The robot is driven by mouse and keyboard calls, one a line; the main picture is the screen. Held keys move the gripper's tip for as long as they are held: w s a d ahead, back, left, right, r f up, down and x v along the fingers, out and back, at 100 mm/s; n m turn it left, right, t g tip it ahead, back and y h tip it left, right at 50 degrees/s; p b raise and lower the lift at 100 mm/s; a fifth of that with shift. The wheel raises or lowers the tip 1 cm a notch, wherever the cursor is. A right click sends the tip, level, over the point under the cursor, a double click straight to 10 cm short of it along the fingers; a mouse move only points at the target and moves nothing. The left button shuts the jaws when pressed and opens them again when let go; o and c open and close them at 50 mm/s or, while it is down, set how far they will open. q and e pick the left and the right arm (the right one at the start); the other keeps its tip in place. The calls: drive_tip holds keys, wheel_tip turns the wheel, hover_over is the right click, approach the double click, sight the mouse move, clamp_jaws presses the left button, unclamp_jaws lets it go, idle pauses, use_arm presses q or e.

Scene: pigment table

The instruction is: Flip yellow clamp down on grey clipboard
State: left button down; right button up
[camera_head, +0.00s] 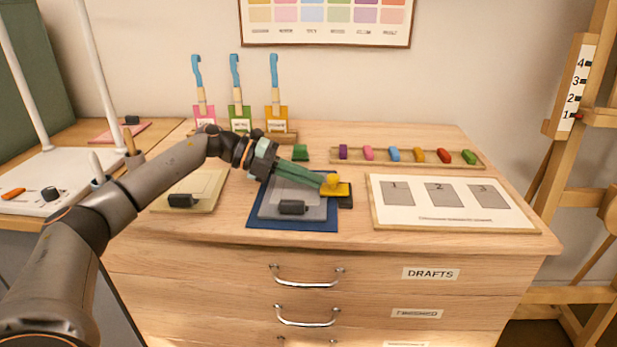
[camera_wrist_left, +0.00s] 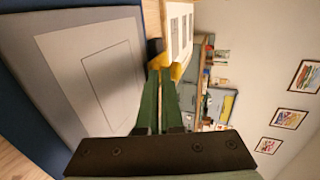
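The grey clipboard (camera_head: 268,210) lies on a blue mat (camera_head: 262,224) on the wooden table, and also shows in the left wrist view (camera_wrist_left: 28,42). My right gripper is out of view.
A tan clipboard (camera_head: 207,188) lies to the left. A white board (camera_head: 388,212) with numbered grey fields lies to the right. A wooden tray (camera_head: 393,162) of coloured blocks and a green block (camera_head: 300,152) are behind. Brushes stand upright at the back. Free table shows at the front edge.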

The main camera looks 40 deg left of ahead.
use_arm(q)
wheel_tip(320, 180, up, 3)
drive_tip(key=p, duration=0.3)
drive_tip(key=shift+d+r, duration=0.1)
drive_tip(key=shift+r, duration=0.1)
drive_tip(key=shift+r+p, duration=0.6)
drive_tip(key=shift+p, duration=0.05)
drive_tip(key=v, duration=1)
drive_tip(key=shift+r, duration=0.25)
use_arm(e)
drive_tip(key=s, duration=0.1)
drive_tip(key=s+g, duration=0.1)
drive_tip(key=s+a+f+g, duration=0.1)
use_arm(q)
drive_tip(key=shift+w+d, duration=0.1)
